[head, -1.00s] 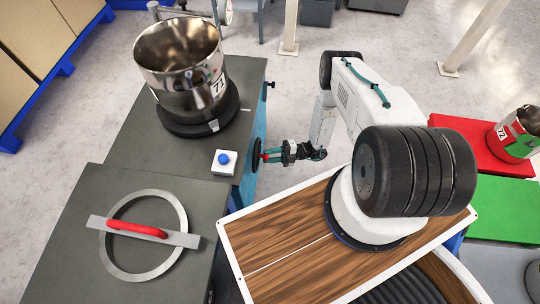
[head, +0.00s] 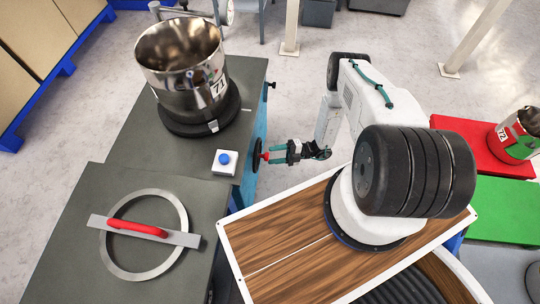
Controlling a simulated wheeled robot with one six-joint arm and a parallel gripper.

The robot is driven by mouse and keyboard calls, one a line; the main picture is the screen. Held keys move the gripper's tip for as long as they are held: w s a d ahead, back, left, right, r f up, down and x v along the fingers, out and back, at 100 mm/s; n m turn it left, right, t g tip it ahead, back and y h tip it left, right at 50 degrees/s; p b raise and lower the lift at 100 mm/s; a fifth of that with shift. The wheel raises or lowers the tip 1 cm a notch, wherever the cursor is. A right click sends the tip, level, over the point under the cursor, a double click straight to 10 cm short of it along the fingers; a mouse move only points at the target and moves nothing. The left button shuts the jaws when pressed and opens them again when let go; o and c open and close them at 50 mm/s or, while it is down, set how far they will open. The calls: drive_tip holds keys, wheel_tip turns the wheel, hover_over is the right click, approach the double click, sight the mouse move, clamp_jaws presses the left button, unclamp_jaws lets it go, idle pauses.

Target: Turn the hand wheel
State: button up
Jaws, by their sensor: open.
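The hand wheel (head: 256,156) is a dark disc seen nearly edge-on, on the blue right side of the grey workbench. A red part (head: 265,156) sticks out from it to the right. My gripper (head: 272,155) is at this red part, with its teal fingers pointing left toward the wheel. The fingers are open. They look to be around or beside the red part; I cannot tell whether they touch it.
A steel pot (head: 182,65) stands on a black base on the bench. A white box with a blue button (head: 224,160) sits near the bench edge, close to my gripper. A metal ring with a red handle (head: 137,229) lies at the front left. Red (head: 468,145) and green (head: 505,209) surfaces are at right.

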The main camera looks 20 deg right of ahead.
drive_tip(key=shift+v, duration=2.8)
